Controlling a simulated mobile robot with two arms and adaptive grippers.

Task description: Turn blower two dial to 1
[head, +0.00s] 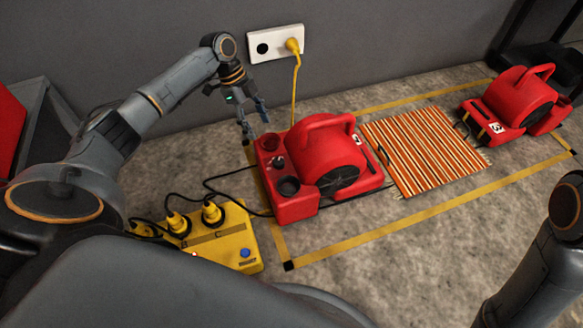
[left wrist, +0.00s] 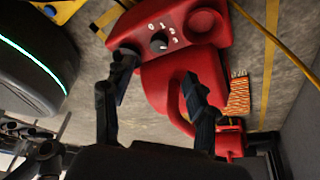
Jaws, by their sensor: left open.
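The near red blower (head: 318,165) stands on the floor by the left end of the striped rug. Its number mark is too small to read surely. Its dial (head: 278,162) is small in the head view. In the left wrist view the dark round dial (left wrist: 159,42) sits on the red housing with white figures, including 0 and 1, around it. I cannot tell surely where its pointer stands. My left gripper (head: 254,118) is open and empty, above and behind the dial end of the blower. Its two fingers (left wrist: 156,68) are apart, short of the dial. My right gripper is not seen.
A yellow power box (head: 222,245) with plugs and black cables stands left of the blower. A yellow cord (head: 295,85) hangs from the wall socket (head: 275,44). The striped rug (head: 425,150) lies right, with another red blower (head: 515,105) marked 3 beyond it. The wall is close behind.

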